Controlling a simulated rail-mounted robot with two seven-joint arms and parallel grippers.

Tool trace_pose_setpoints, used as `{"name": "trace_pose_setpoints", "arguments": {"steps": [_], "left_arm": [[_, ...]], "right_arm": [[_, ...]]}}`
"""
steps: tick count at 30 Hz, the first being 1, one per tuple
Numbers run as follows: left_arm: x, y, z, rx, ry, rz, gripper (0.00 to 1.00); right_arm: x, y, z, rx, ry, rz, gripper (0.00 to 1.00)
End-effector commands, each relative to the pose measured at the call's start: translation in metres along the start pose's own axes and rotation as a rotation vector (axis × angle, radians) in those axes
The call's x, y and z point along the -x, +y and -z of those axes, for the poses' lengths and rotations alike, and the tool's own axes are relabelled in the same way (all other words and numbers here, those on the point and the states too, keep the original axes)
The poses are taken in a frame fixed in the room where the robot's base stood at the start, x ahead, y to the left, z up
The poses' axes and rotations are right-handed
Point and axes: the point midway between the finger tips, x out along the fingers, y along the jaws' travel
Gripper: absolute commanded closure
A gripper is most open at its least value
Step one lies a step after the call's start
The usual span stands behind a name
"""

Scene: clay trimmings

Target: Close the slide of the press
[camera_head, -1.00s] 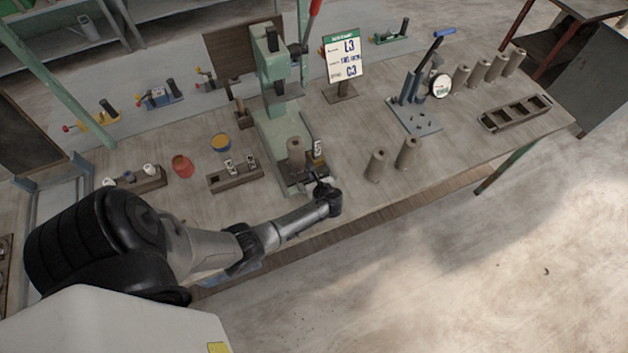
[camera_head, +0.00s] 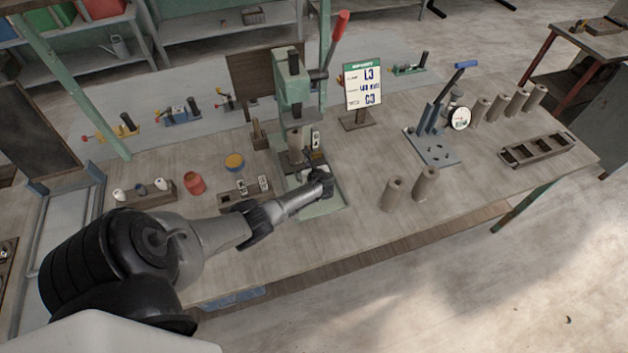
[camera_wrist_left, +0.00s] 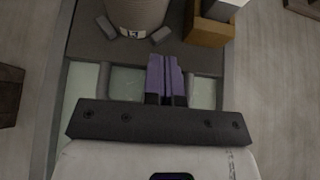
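The green press (camera_head: 293,85) stands on the table with its red-tipped lever (camera_head: 336,40) raised. Its dark grey slide (camera_wrist_left: 88,40) carries an upright clay-coloured cylinder (camera_wrist_left: 135,12). In the head view the cylinder (camera_head: 295,143) stands beneath the press head. My left gripper (camera_head: 309,160) is low at the front of the press. In the left wrist view its purple fingers (camera_wrist_left: 165,70) are together with nothing visible between them, at the slide's front edge. Whether they touch it is unclear. Pale green base shows between the rails in front of the slide. My right gripper is out of view.
Two loose cylinders (camera_head: 393,194) stand right of the press. A small wooden rack (camera_head: 232,196) is left of it, and a sign (camera_head: 363,88) stands behind. The table's front right is clear.

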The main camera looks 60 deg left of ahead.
Motion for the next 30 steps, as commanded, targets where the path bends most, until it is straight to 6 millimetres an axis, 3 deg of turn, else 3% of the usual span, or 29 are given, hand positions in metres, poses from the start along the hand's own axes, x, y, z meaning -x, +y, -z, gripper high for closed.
{"name": "trace_pose_setpoints", "arguments": {"steps": [10, 30], "left_arm": [[-0.025, 0.001, -0.013, -0.002, 0.000, -0.001, 1.00], [-0.027, 0.000, -0.017, -0.002, 0.001, 0.000, 1.00]], "right_arm": [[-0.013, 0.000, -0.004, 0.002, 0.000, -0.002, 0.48], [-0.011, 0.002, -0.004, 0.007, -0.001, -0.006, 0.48]]}}
